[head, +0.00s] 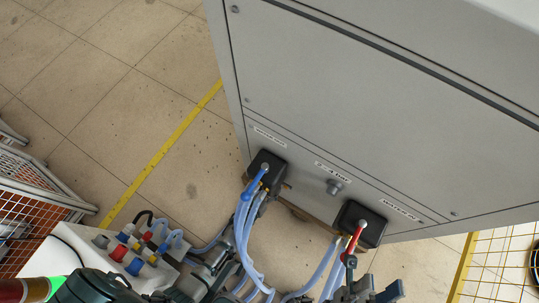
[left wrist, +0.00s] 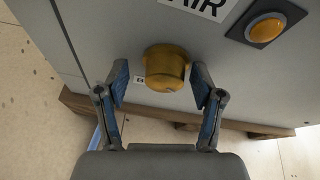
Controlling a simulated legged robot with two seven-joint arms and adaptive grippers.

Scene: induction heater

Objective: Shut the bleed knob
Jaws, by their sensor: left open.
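A yellow round knob (left wrist: 166,68) sticks out of a grey panel in the left wrist view. A small label beside it starts with "B"; the rest is hidden. My left gripper (left wrist: 159,84) is open, with one blue-padded finger on each side of the knob. Its fingers look apart from the knob, though a light touch at the right one cannot be ruled out. I cannot make out the yellow knob in the head view. My right gripper (head: 369,287) is at the bottom of the head view, below the cabinet, partly cut off.
The grey cabinet (head: 370,110) has two black connector boxes (head: 266,172) (head: 358,224) with hoses, and a small grey fitting (head: 333,187) between them. An orange button (left wrist: 266,27) sits right of the yellow knob. A white box with coloured connectors (head: 118,253) stands at lower left.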

